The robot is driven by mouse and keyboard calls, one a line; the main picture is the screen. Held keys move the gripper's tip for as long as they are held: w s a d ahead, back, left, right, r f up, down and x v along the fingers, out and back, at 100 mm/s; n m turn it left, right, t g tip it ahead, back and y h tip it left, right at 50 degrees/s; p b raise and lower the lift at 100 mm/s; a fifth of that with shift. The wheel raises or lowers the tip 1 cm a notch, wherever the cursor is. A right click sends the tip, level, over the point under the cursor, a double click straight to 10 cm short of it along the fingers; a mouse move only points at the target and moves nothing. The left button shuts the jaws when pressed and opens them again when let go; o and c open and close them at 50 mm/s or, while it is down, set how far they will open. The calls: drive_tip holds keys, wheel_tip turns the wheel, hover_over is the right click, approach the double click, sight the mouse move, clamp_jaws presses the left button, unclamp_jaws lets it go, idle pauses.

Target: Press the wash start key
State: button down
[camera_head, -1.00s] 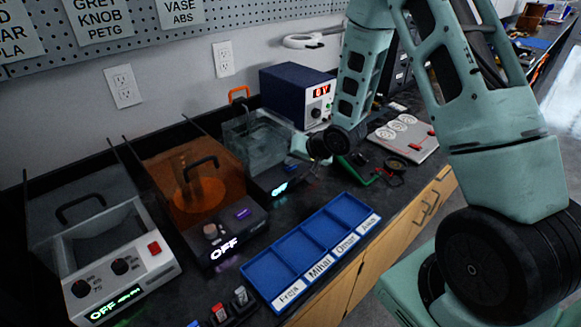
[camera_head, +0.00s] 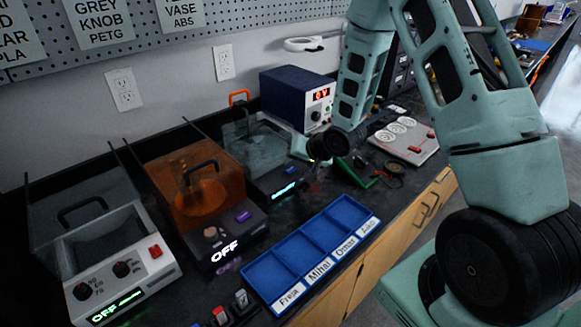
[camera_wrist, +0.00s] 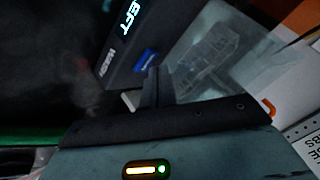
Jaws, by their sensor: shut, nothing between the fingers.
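The wash station is a dark unit with a clear tank (camera_head: 255,146) at the back of the bench. Its front display (camera_head: 284,188) glows cyan with a line of text; in the wrist view the display (camera_wrist: 130,18) ends in "EFT". A blue key (camera_wrist: 146,60) sits on its top panel beside a white label (camera_wrist: 107,62) that seems to read WASH. My gripper (camera_wrist: 157,72) is shut and empty, its tips just beside the blue key; I cannot tell whether they touch. In the head view its fingers are hard to make out.
A blue power supply (camera_head: 290,90) is behind. A blue sorting tray (camera_head: 270,273) and a grey panel with round dials (camera_head: 420,150) lie nearby.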

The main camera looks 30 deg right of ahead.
sight(293, 172)
drive_tip(key=shift+r, duration=0.35)
wheel_tip(293, 172, up, 6)
drive_tip(key=p, duration=0.5)
drive_tip(key=shift+f, duration=0.15)
idle(0.6)
drive_tip(key=s+a+r+n+g, duration=0.25)
drive_tip(key=s+a+r, duration=0.2)
drive_tip(key=a, duration=0.35)
drive_tip(key=s+a+r+n+g, duration=0.2)
drive_tip(key=s+a+r+n, duration=0.2)
drive_tip(key=s+a, duration=0.25)
drive_tip(key=s+a+r+n+g+h, duration=0.1)
drive_tip(key=s+a+r+n+g, duration=0.1)
drive_tip(key=s, duration=0.8)
drive_tip(key=s+a+r+n+g+h, duration=0.1)
drive_tip(key=s+a+r+n, duration=0.3)
drive_tip(key=s, duration=0.7)
drive_tip(key=shift+s+a+n+g, duration=0.2)
drive_tip(key=shift+a+n+g, duration=0.2)
drive_tip(key=shift+g, duration=0.25)
